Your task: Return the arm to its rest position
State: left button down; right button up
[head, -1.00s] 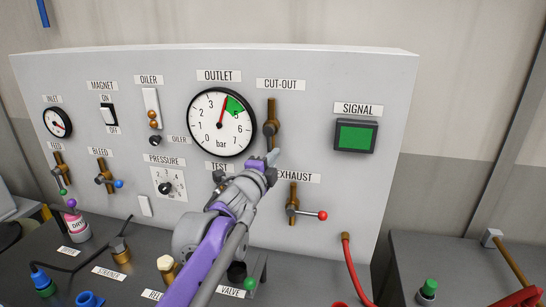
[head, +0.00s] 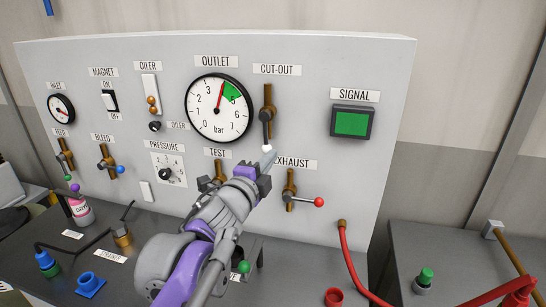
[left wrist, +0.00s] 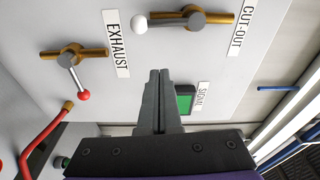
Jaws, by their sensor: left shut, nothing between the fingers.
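My left gripper (head: 268,160) is shut and empty in front of the panel (head: 300,60), just below the white-tipped CUT-OUT lever (head: 267,128) in the head view. In the left wrist view its fingers (left wrist: 160,75) are together, and the white CUT-OUT knob (left wrist: 139,24) is beyond them, apart from them in that picture. The CUT-OUT lever points down along its brass pipe. The EXHAUST lever (head: 305,201) has a red knob and points right; it also shows in the left wrist view (left wrist: 77,75). My forearm hides part of the TEST valve (head: 207,183). My right gripper is not seen.
The OUTLET gauge (head: 219,107) has its needle near the green sector. The SIGNAL lamp (head: 352,122) is green. A red hose (head: 352,262) hangs at the right.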

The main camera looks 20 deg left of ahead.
pick_arm(q)
jog(key=shift+s+a, duration=0.1)
jog(key=s+a+f+n+g+y, duration=0.3)
jog(key=s+f+n, duration=0.3)
jog(key=f, duration=0.4)
jog(key=s+a+f+n+g+y, duration=0.2)
jog(key=s+a+f+n+g, duration=0.1)
jog(key=s+f+n, duration=0.55)
jog(key=s+d+f+n+g+h, duration=0.1)
jog(key=s+d+f+n+g, duration=0.1)
jog(key=s+f, duration=0.5)
jog(key=s+d+f+n+g+h, duration=0.1)
jog(key=s+f+g, duration=0.3)
jog(key=f, duration=0.6)
jog(key=s+d+n, duration=0.1)
jog(key=s, duration=0.1)
jog(key=shift+s+d, duration=0.3)
jog(key=shift+s, duration=0.05)
